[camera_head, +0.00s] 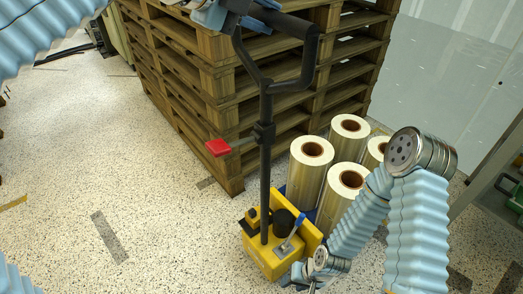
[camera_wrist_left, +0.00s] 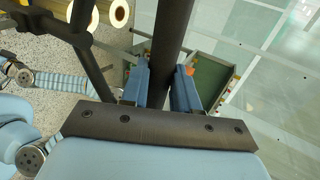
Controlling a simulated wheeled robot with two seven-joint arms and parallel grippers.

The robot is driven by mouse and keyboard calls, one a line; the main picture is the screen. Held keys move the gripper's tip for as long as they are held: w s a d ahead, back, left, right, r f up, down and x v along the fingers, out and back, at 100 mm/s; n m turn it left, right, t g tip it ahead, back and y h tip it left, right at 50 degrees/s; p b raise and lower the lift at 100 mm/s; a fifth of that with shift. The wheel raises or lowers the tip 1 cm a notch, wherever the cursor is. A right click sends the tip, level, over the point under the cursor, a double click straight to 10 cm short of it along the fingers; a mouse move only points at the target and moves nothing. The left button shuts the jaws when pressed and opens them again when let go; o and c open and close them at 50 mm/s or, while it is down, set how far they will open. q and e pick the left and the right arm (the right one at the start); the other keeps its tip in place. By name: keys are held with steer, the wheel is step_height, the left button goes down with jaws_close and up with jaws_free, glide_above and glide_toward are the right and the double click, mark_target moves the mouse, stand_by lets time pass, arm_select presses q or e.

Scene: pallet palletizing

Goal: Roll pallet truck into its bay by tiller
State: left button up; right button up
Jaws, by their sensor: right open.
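The pallet truck has a yellow body (camera_head: 265,262) low in the middle of the head view. Its black tiller (camera_head: 266,165) stands upright and ends in a looped handle. My left gripper (camera_head: 232,18) is at the top of this handle. In the left wrist view its two blue fingers (camera_wrist_left: 163,92) lie on either side of the dark handle bar (camera_wrist_left: 170,45), shut on it. My right gripper (camera_head: 298,274) is low beside the yellow body, open and partly hidden at the lower edge. The bay itself cannot be made out for sure.
Several wrapped rolls (camera_head: 312,175) stand behind the truck's body. A tall stack of wooden pallets (camera_head: 225,85) rises close behind the tiller. A red paddle (camera_head: 218,147) juts out left of the tiller. The speckled floor (camera_head: 150,200) is open on the left.

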arm_select(q)
jaws_close()
steer(key=shift+w+d+r+p, duration=0.2)
steer(key=shift+w+d+p, duration=0.05)
steer(key=shift+d+p, duration=0.1)
steer(key=shift+c, duration=0.5)
jaws_free()
steer(key=w+d+p, duration=0.4)
steer(key=w+d, duration=0.2)
steer(key=d, duration=0.2)
steer(key=shift+d+f, duration=0.15)
steer(key=shift+w+d, duration=0.35)
jaws_close()
arm_select(e)
steer(key=shift+r, duration=2.35)
